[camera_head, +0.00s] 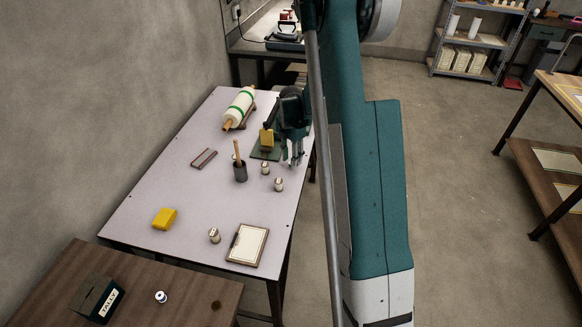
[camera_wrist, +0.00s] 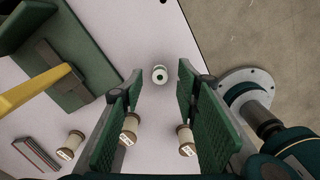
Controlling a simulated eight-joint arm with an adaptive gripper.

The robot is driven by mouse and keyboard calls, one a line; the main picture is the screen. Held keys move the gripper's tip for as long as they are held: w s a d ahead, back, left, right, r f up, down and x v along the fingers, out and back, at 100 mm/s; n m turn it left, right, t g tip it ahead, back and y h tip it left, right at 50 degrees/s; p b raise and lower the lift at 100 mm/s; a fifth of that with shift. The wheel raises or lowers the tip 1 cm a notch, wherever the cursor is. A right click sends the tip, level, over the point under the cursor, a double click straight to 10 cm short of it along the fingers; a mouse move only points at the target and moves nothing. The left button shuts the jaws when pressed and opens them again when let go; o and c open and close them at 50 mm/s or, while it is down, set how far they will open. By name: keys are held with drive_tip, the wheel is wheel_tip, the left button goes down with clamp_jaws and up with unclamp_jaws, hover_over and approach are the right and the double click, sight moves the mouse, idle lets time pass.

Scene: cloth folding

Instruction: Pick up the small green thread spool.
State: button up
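The small green thread spool (camera_wrist: 160,75) shows in the wrist view as a pale round end with a green rim, standing on the light table. It lies in line with the gap between the fingertips of my gripper (camera_wrist: 160,82). The fingers are open and apart from each other, with nothing held between them. I cannot tell how far below the tips the spool is. In the head view my gripper (camera_head: 293,162) points down over the right edge of the table, and the green spool is not visible there, perhaps hidden by the gripper.
Cream labelled spools (camera_head: 265,168) (camera_head: 279,184) stand near the gripper. A dark cup with a stick (camera_head: 240,171) is left of them. A banded roll (camera_head: 239,107) lies behind. The left-centre table is mostly clear.

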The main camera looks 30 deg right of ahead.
drive_tip(key=shift+f, duration=0.7)
drive_tip(key=shift+c, duration=0.2)
drive_tip(key=c, duration=0.7)
